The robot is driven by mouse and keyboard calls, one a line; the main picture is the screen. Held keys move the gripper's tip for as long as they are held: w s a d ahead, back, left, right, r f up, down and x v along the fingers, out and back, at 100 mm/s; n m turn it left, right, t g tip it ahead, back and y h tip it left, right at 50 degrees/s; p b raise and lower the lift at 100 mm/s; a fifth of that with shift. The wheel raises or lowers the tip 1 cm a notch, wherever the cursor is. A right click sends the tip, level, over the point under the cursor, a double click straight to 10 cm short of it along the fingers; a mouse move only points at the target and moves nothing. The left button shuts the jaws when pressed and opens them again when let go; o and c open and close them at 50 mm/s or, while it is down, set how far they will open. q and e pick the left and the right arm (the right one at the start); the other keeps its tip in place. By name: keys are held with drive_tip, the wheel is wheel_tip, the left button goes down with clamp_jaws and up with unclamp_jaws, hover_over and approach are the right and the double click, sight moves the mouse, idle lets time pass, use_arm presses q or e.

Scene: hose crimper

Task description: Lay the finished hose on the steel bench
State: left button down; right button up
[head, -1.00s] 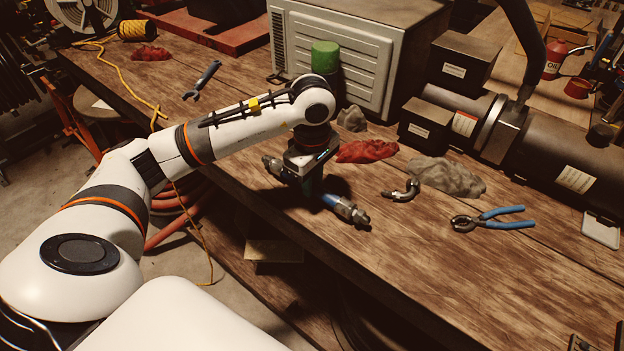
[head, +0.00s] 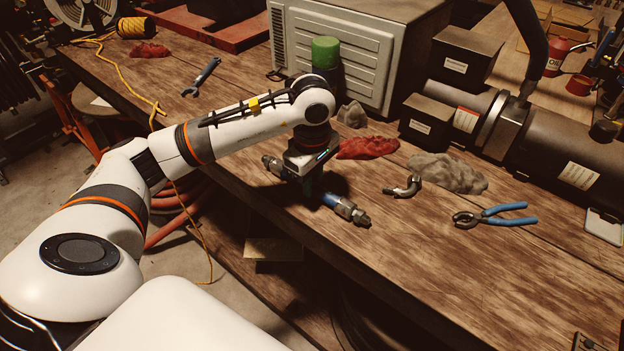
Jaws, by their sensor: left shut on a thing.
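The hose (head: 334,201) is a short blue piece with metal fittings at both ends. My left gripper (head: 308,192) is shut around its middle, pointing down, with the fingers mostly hidden by the wrist. One fitting (head: 357,214) sticks out to the lower right and the other (head: 272,164) to the upper left. The hose is over the front part of a bench (head: 440,260), whose top looks like worn wood rather than steel. I cannot tell whether the hose touches it. My right gripper is not in view.
Behind the hose are a red rag (head: 367,148), a grey rag (head: 447,173) and an elbow fitting (head: 403,186). Blue-handled pliers (head: 495,215) lie to the right. A vented grey machine (head: 350,50) and a dark cylindrical machine (head: 550,140) stand behind.

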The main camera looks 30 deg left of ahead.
use_arm(q)
drive_tip(key=c, duration=1.2)
unclamp_jaws()
drive_tip(key=shift+o, duration=0.2)
wheel_tip(320, 180, up, 12)
drive_tip(key=shift+s+f, duration=0.1)
